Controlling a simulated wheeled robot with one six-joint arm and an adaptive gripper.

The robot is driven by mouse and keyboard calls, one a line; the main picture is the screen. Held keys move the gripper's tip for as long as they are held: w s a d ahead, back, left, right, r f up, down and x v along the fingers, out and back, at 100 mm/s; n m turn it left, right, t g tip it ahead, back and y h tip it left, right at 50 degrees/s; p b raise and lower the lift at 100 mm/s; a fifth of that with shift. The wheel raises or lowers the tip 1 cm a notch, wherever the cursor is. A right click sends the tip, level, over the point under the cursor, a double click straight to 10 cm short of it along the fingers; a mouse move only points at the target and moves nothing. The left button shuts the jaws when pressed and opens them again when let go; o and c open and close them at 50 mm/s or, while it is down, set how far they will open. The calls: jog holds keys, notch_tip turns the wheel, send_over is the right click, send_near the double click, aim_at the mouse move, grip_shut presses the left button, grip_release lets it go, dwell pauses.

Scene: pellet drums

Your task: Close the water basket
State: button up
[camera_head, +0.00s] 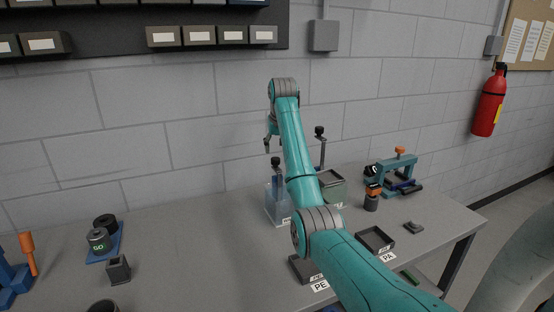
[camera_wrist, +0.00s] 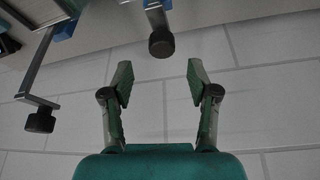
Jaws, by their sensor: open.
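A clear bluish tank (camera_head: 275,204), apparently the water one, stands on the bench left of my arm. A metal rod with a black knob (camera_head: 276,161) rises above it. A greenish tank (camera_head: 333,190) stands to its right, partly behind my arm, with another upright black knob (camera_head: 319,131). The baskets and any lids are too small or hidden to tell. My gripper (camera_head: 268,146) is open and empty, up above the tanks near the wall. In the wrist view, a dark knob (camera_wrist: 161,43) shows just beyond the gap between my fingertips (camera_wrist: 158,76), not gripped. Another knob on a bent rod (camera_wrist: 40,120) is at left.
Black trays marked PE (camera_head: 304,270) and PA (camera_head: 376,239) lie near the front. An orange-capped bottle (camera_head: 371,199) and a teal clamp device (camera_head: 398,172) stand at right. The bench between is clear.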

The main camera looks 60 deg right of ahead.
aim_at(275, 158)
jog(key=x, duration=0.6)
jog(key=shift+w+f, duration=0.15)
jog(key=shift+f, duration=0.15)
grip_shut()
